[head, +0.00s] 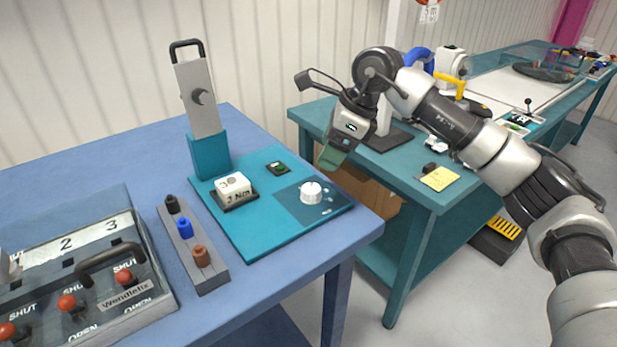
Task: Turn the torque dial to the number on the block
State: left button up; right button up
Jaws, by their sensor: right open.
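The torque dial (311,191) is a white round knob on a dark teal square, at the right end of a teal board (262,228). Faint marks lie beside it, too small to read. A white block (234,186) sits in a dark holder on the same board, left of the dial. Its front face carries a number and "Nm"; I cannot read the number surely. My right gripper (331,158) is open and empty, above and a little right of the dial, apart from it. My left gripper is out of view.
A teal post with a grey handled plate (198,98) stands behind the block. A grey rail with black, blue and brown pegs (192,245) and a switch panel (75,270) lie left. A second teal table (405,180) stands right, across a gap.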

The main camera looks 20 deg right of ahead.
aim_at(312, 188)
pick_arm(q)
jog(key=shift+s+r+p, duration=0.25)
jog(key=shift+p, duration=0.05)
pick_arm(e)
jog(key=x, duration=1)
jog(key=shift+w+d+f, duration=0.1)
jog(key=shift+d+f, duration=0.1)
jog(key=shift+d, duration=0.15)
jog(key=c, duration=0.9)
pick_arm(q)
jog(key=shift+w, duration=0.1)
